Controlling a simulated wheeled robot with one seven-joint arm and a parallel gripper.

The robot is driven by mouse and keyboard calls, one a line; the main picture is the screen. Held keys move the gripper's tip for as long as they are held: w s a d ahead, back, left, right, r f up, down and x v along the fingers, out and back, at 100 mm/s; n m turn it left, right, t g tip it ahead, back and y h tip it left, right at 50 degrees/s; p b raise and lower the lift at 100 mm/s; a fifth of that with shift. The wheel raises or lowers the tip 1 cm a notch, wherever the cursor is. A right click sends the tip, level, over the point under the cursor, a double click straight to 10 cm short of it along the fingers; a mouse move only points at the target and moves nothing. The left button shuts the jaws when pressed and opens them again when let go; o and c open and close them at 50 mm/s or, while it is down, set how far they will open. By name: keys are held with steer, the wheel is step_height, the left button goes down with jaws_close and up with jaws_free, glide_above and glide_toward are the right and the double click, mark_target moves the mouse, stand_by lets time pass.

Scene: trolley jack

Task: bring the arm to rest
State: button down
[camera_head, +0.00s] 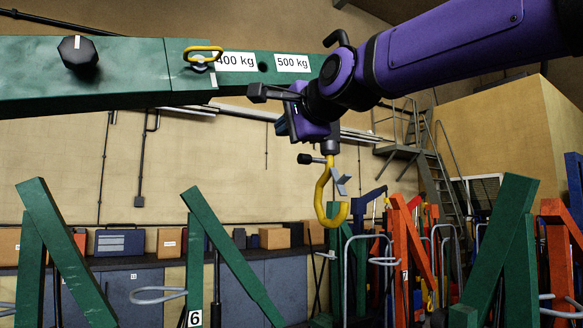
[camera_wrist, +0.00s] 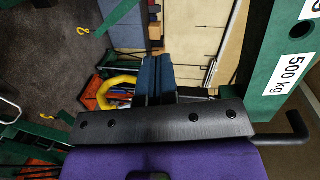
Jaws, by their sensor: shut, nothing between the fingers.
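My gripper (camera_head: 281,127) is in front of the end of the green boom (camera_head: 130,75), high in the head view, with my purple arm reaching in from the upper right. In the wrist view its blue fingers (camera_wrist: 153,75) are together, with nothing between them. A yellow hook (camera_head: 330,205) hangs below my wrist in the head view; part of it shows behind the fingers in the wrist view (camera_wrist: 115,92). A pin with a yellow ring (camera_head: 203,55) sits in the boom beside the 400 kg label. My wrist hides the boom's far end.
A dark knob (camera_head: 77,53) is on the boom at left. Green frames (camera_head: 220,245) stand below, and orange stands (camera_head: 398,260) are at right. Boxes (camera_head: 119,242) line a bench at the back. Open air lies below the boom, left of the hook.

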steer(key=s+d+f+n+g+h, duration=0.2)
steer(key=s+d+f+n+h, duration=0.15)
steer(key=d+f, duration=0.7)
steer(key=s+d+f+n+g+h, duration=0.15)
steer(key=s+d+f+h, duration=0.3)
steer(key=d+f, duration=0.55)
steer(key=s+d+f+n+g+h, duration=0.1)
steer(key=s+d+f+n+g, duration=0.3)
steer(key=s+d+f, duration=1)
step_height(320, 180, down, 3)
steer(key=shift+s+d+r+g+h, duration=0.15)
steer(key=shift+s+d+g+h, duration=0.25)
steer(key=shift+s, duration=0.8)
steer(key=shift+w, duration=0.1)
